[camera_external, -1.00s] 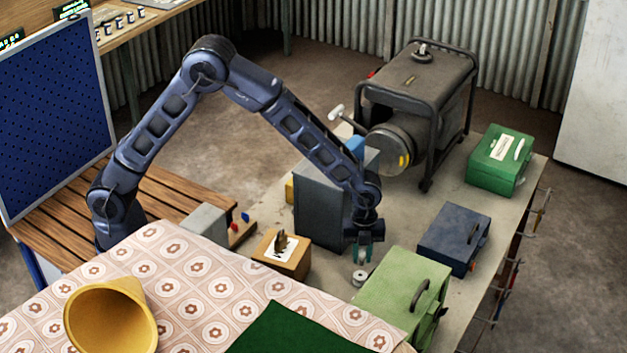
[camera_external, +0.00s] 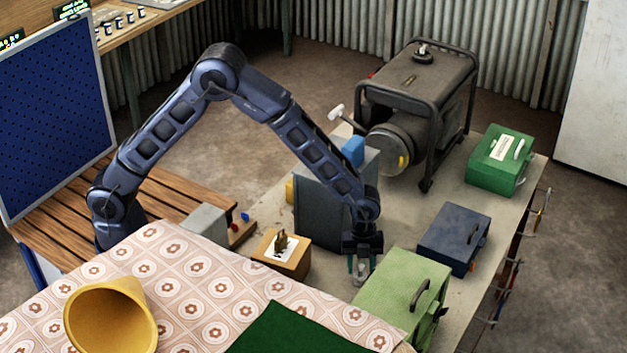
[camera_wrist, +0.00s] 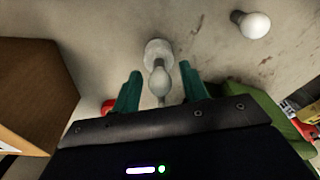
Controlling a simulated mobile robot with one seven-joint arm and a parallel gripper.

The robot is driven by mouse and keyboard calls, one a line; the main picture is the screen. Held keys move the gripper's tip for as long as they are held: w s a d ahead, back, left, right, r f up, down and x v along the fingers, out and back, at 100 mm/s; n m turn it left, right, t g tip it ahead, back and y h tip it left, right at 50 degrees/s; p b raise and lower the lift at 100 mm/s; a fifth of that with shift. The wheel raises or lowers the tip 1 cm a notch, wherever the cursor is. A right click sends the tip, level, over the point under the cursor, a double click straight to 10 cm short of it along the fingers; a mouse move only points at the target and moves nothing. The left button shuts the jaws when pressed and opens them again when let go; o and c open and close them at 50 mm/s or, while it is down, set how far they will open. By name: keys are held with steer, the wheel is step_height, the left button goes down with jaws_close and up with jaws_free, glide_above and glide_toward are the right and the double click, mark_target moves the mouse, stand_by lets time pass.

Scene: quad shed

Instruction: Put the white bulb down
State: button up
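My gripper (camera_external: 361,270) is low over the table, beside the light green case. In the wrist view, its two teal fingers (camera_wrist: 160,80) are apart, with a white bulb (camera_wrist: 160,79) between them and a visible gap on each side. A pale round holder (camera_wrist: 158,52) sits on the table just beyond this bulb. I cannot tell whether the bulb touches the holder. A second white bulb (camera_wrist: 255,24) with a dark base lies on the table at the upper right of the wrist view. In the external view, the bulb between the fingers is too small to make out clearly.
The light green case (camera_external: 402,291) stands close to the right of my gripper. A wooden box (camera_external: 296,263) is at left, and a grey cabinet (camera_external: 322,212) stands behind. A dark blue case (camera_external: 454,238), green box (camera_external: 500,160) and generator (camera_external: 418,90) stand farther back.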

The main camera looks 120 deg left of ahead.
step_height(320, 180, up, 12)
steer(key=a, duration=0.1)
steer(key=s+d+r+n, duration=0.3)
steer(key=s+d+r, duration=0.5)
steer(key=d+r, duration=0.3)
steer(key=s+d+r+n+t, duration=0.1)
steer(key=s+d+r+n, duration=0.1)
steer(key=s+d+r, duration=0.4)
steer(key=s+d+r+n+t+y, duration=0.1)
steer(key=s+d+r, duration=0.15)
steer(key=s, duration=0.55)
steer(key=s+d+r+n+t, duration=0.1)
steer(key=s+d+r+n, duration=0.15)
steer(key=s+d, duration=0.35)
steer(key=s+d+f+n, duration=0.1)
steer(key=s+d+n, duration=0.2)
steer(key=s, duration=1.2)
steer(key=shift+t, duration=0.4)
